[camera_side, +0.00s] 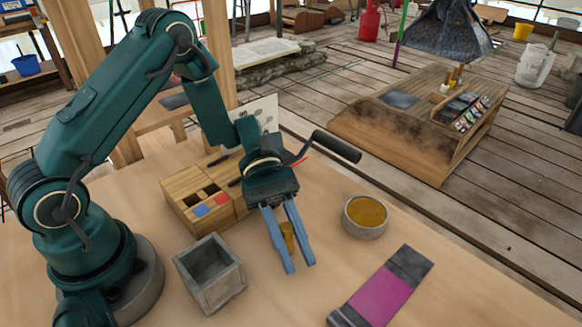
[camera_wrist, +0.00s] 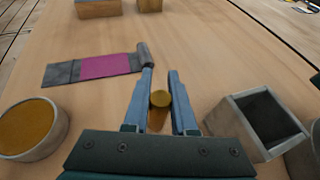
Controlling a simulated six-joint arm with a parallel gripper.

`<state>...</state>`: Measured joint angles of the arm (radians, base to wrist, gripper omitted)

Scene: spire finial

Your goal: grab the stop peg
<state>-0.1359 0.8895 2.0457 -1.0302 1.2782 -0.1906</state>
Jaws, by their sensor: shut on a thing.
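The stop peg looks like a small golden-brown cylinder (camera_wrist: 160,98). In the wrist view it stands between the two blue fingers of my gripper (camera_wrist: 161,95), with its round top showing. In the side view the peg (camera_side: 287,237) shows between the fingers, partly hidden by them. My gripper (camera_side: 299,268) points down at the table and is shut on the peg. I cannot tell whether the peg's lower end touches the table.
A grey square open box (camera_side: 236,284) stands to the left of my gripper. A round bowl with amber contents (camera_side: 367,213) stands to the right. A grey and magenta strip (camera_side: 383,294) lies at the front right. A wooden block with compartments (camera_side: 186,184) is behind left.

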